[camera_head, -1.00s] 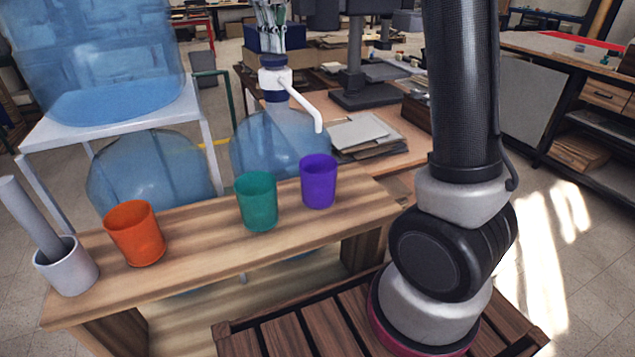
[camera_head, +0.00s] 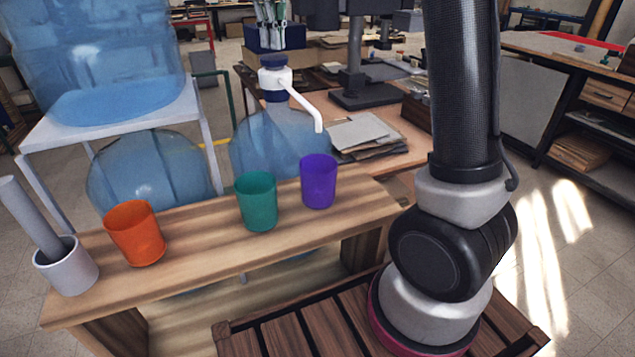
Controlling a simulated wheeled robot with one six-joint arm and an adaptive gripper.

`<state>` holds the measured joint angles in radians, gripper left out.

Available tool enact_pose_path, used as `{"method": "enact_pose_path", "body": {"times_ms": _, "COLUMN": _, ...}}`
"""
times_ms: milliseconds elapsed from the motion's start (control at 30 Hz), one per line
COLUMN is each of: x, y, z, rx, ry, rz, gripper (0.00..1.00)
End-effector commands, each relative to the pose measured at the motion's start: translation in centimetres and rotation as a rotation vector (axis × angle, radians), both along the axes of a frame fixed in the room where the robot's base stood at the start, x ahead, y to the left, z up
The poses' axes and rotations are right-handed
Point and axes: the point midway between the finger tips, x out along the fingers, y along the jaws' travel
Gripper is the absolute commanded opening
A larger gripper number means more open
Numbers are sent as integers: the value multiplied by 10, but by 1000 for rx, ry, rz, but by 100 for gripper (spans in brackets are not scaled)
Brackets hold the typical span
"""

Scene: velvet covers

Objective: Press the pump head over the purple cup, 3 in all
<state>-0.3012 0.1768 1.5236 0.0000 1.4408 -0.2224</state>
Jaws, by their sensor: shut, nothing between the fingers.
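The pump has a dark blue head (camera_head: 273,62) on a white body and stands on a clear blue bottle (camera_head: 270,145) behind the bench. Its white spout (camera_head: 304,104) reaches right and ends above and behind the purple cup (camera_head: 318,181), which stands upright on the bench. Whether there is water in the cup cannot be seen. My gripper (camera_head: 270,44) is shut and empty, fingers down, just above the pump head, with what looks like a small gap between them. Its upper part is cut off by the top edge.
A green cup (camera_head: 257,201) and an orange cup (camera_head: 135,234) stand left of the purple cup on the wooden bench (camera_head: 200,245). A grey pot with a rod (camera_head: 67,268) is at its left end. A large blue bottle (camera_head: 105,60) stands on a white stand, another below.

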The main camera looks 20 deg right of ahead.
Motion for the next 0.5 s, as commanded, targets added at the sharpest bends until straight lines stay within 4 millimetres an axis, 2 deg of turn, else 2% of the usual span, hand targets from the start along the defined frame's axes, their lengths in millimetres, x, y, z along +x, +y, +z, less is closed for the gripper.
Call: {"method": "enact_pose_path", "body": {"times_ms": 500, "x": 0, "y": 0, "z": -19, "rx": -1, "ry": 2, "rz": 0, "gripper": 0}}
